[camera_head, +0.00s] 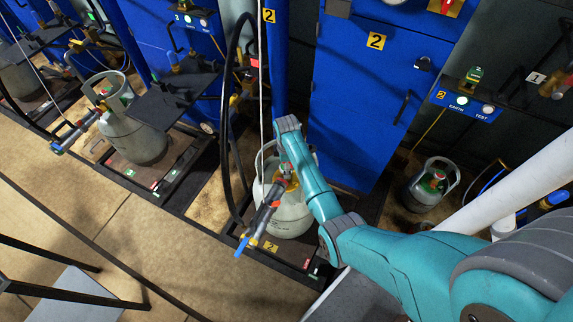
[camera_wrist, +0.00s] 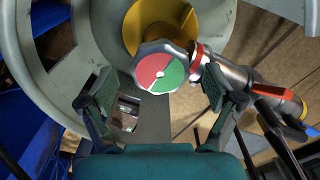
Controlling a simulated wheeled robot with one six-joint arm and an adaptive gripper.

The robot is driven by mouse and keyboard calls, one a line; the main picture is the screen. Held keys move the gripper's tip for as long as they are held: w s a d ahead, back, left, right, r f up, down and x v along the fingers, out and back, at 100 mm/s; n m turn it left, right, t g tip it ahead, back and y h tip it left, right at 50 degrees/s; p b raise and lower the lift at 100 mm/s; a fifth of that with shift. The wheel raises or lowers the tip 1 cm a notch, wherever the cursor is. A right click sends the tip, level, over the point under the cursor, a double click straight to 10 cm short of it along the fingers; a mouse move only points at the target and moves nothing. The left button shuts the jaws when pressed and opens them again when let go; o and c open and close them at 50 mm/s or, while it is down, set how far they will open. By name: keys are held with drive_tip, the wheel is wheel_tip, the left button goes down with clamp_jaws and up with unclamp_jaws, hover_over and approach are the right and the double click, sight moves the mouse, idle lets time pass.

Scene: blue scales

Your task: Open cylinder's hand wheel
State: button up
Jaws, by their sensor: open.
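The hand wheel (camera_wrist: 160,70) is a faceted disc with red and green sectors, facing the camera in the wrist view. It sits over a yellow collar (camera_wrist: 141,22) on top of the grey cylinder (camera_head: 289,221), which stands upright in the middle of the head view. My gripper (camera_wrist: 158,90) is open, with one finger on each side of the wheel and visible gaps to both. The wheel is between the fingers but not gripped. A metal coupling (camera_wrist: 235,73) with a red ring joins the valve on the right, close to the right finger. My arm covers part of the cylinder in the head view.
The coupling's handle (camera_head: 242,246) is blue and sticks out front left. The cylinder's guard ring (camera_wrist: 55,78) curves around the valve. A blue cabinet (camera_head: 345,100) marked 2 stands behind. Another cylinder (camera_head: 135,135) stands left, a small one (camera_head: 428,187) right. A black hose hangs left.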

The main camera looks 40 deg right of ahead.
drive_tip(key=shift+r, duration=0.1)
wheel_tip(320, 180, up, 12)
idle(0.5)
idle(0.5)
